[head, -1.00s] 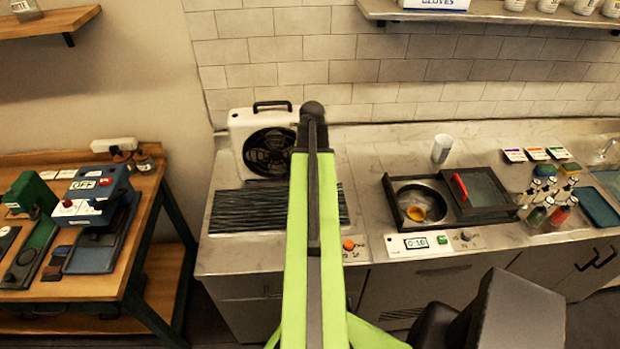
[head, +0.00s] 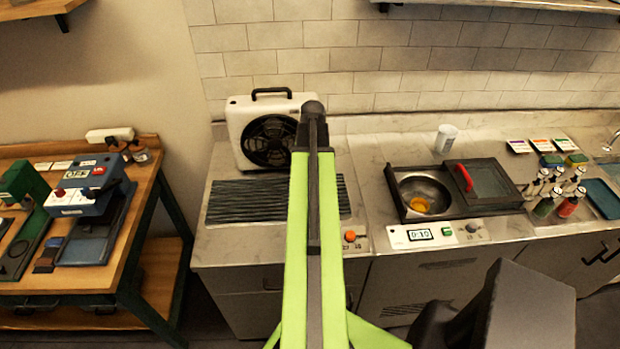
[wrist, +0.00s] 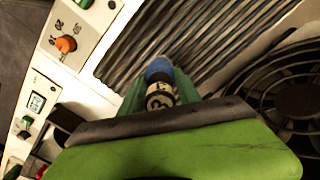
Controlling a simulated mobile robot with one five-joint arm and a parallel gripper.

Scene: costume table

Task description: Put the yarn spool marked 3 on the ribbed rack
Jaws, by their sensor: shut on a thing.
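In the wrist view a blue yarn spool (wrist: 158,70) with a pale marked end is held between the green fingers of my gripper (wrist: 158,92). The mark on it is too small and tilted to read surely. The ribbed rack (wrist: 165,35), dark with parallel ridges, lies beyond the spool in the wrist view. I cannot tell the height of the spool over it. In the head view the rack (head: 240,205) lies on the counter before the white fan, partly covered by my green arm. My gripper is hidden there.
A white fan unit (head: 268,135) stands behind the rack. An orange knob (head: 349,236) is at the counter's front. Right of it are a metal bowl in a dark frame (head: 425,192), a timer panel (head: 420,235) and several bottles. A wooden table (head: 130,235) stands at left.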

